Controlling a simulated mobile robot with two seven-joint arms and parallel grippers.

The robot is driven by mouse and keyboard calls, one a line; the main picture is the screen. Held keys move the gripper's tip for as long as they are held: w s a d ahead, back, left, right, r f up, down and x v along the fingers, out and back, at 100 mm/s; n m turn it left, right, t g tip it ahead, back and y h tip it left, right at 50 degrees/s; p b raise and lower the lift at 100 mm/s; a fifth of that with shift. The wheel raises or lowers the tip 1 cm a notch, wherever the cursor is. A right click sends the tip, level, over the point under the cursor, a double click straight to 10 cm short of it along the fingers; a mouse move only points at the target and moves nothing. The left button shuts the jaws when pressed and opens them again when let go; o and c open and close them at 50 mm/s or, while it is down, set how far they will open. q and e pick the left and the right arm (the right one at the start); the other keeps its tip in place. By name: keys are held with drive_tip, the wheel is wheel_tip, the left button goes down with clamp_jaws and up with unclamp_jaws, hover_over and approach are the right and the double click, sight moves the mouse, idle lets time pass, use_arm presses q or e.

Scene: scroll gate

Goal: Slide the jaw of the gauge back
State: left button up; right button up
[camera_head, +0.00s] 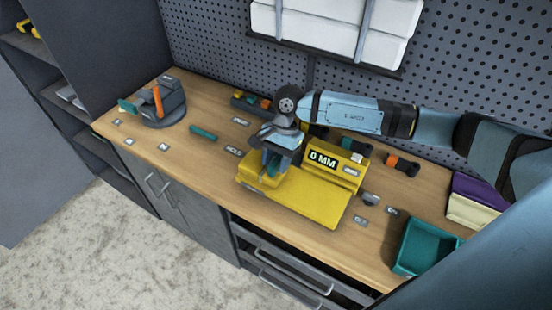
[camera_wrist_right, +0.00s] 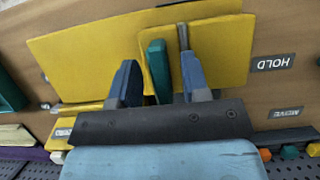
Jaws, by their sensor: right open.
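The yellow gauge (camera_head: 310,204) stands on the wooden bench, and its display (camera_head: 323,159) reads 0 MM. Its flat yellow plate also fills much of the right wrist view (camera_wrist_right: 85,62). A yellow block (camera_head: 262,181), seemingly the jaw, sits at the gauge's left end. A teal upright tab (camera_wrist_right: 157,70) stands there. My right gripper (camera_head: 277,160) is over this block, pointing down. In the right wrist view its two blue fingers (camera_wrist_right: 158,80) are open on either side of the teal tab, with visible gaps. Contact cannot be told. My left gripper is not in view.
A grey round fixture with an orange lever (camera_head: 158,101) stands at the bench's left. A teal bar (camera_head: 203,133) lies left of the gauge. A teal bin (camera_head: 427,247) and folded cloths (camera_head: 473,203) are at right. A perforated wall (camera_head: 220,40) rises behind.

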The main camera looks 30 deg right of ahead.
drive_tip(key=shift+c, duration=0.4)
clamp_jaws()
drive_tip(key=shift+s+d+f, duration=0.1)
drive_tip(key=shift+s+d, duration=0.1)
drive_tip(key=shift+s, duration=0.05)
drive_tip(key=s+d+b, duration=0.1)
drive_tip(key=s, duration=0.1)
drive_tip(key=s+d+b, duration=0.2)
drive_tip(key=s, duration=0.1)
drive_tip(key=s+d+b, duration=0.1)
drive_tip(key=s, duration=0.1)
drive_tip(key=shift+s+d+f+b, duration=0.1)
drive_tip(key=shift+s+d+b, duration=0.15)
drive_tip(key=shift+s+b, duration=0.05)
drive_tip(key=shift+s+d, duration=0.2)
drive_tip(key=shift+s, duration=0.2)
